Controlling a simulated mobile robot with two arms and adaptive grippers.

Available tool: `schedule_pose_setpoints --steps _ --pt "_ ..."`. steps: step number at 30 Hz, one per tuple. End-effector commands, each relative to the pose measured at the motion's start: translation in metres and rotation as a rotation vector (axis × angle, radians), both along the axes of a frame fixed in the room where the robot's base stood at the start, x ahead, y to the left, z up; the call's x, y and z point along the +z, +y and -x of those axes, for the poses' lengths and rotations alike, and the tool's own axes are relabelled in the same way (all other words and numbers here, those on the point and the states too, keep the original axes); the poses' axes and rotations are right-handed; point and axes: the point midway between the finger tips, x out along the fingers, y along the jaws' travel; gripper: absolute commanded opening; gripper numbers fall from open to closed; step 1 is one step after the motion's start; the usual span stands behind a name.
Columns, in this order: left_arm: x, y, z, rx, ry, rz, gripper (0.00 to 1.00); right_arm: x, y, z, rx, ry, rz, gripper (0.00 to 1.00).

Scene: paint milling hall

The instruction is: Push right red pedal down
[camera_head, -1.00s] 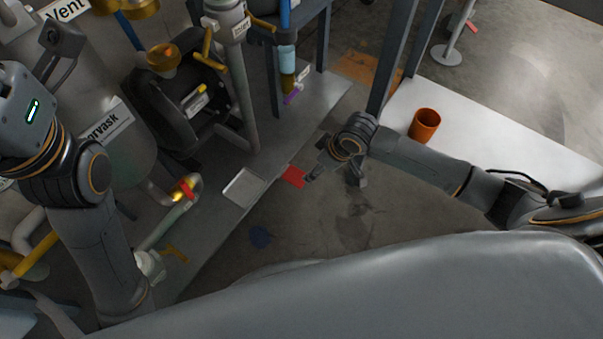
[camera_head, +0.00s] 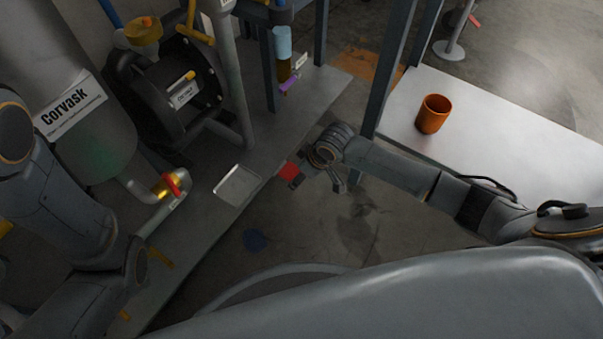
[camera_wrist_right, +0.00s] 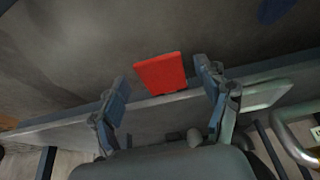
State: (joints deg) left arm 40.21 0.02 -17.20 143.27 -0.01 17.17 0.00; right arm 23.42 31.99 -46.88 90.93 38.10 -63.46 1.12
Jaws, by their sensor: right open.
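The red pedal (camera_head: 289,170) is a flat red plate by the edge of the grey platform, in the middle of the head view. In the right wrist view the red pedal (camera_wrist_right: 160,73) appears between the two fingers. My right gripper (camera_head: 318,182) is open and empty, just right of the pedal. In the right wrist view my right gripper (camera_wrist_right: 163,76) has its fingers spread on either side of the pedal. I cannot tell whether a finger touches it. My left arm shows at the left, but its gripper is outside the view.
A blue pedal (camera_head: 255,240) lies lower left of the red one. A pale square plate (camera_head: 237,186) is on the platform (camera_head: 208,230). A white table (camera_head: 470,120) with an orange cup (camera_head: 433,113) stands right. A valve with a red handle (camera_head: 171,184) is at left.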

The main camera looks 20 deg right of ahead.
Motion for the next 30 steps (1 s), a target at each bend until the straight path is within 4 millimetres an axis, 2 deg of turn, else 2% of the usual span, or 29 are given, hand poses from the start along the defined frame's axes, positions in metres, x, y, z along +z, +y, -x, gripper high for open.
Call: schedule_pose_setpoints --steps 3,14,23,30 --pt "0.0 0.0 0.0 0.0 0.0 0.0 0.75 0.0 0.0 0.0 0.0 0.0 0.0 0.73" --pt "0.0 0.0 0.0 0.0 -0.001 0.0 0.75 0.0 0.0 0.0 0.0 0.0 0.0 0.0" --pt "0.005 0.0 0.0 -0.001 -0.001 0.0 0.75 -0.003 -0.002 0.003 -0.001 -0.027 -0.023 0.0" --pt "0.013 0.0 0.0 0.0 -0.002 0.0 0.75 -0.015 -0.005 0.008 -0.004 -0.13 -0.106 0.0"
